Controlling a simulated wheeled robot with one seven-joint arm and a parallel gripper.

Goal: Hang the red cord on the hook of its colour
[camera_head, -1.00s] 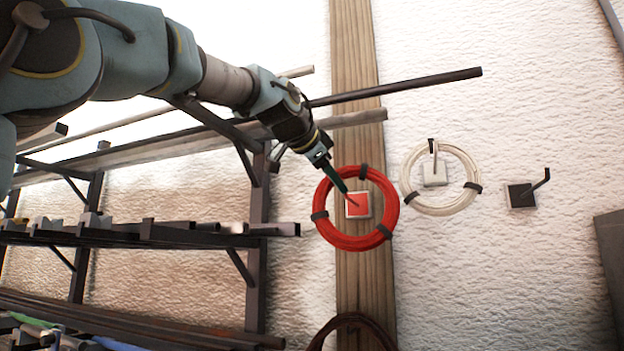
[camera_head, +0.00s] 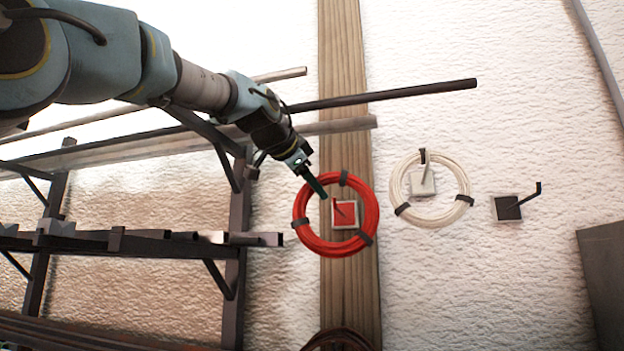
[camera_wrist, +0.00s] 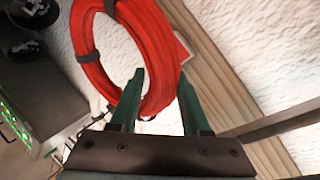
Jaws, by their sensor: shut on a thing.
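The red cord (camera_head: 300,228) is a coil bound with dark ties. My gripper (camera_head: 322,192) is shut on its upper left part. In the wrist view, the red cord (camera_wrist: 128,45) passes between the two green fingers of my gripper (camera_wrist: 160,88). The red hook (camera_head: 345,213), a peg on a square red plate with a pale rim, is on the wooden post and shows through the coil's opening. I cannot tell whether the peg passes through the coil or the coil is in front of it.
A white cord (camera_head: 463,184) surrounds a white hook (camera_head: 422,182) to the right. Further right, a black hook (camera_head: 508,207) is empty. A rack (camera_head: 238,210) with bars stands left, one dark bar (camera_head: 400,94) reaching right above the coils. A dark coil (camera_head: 340,340) shows at the bottom edge.

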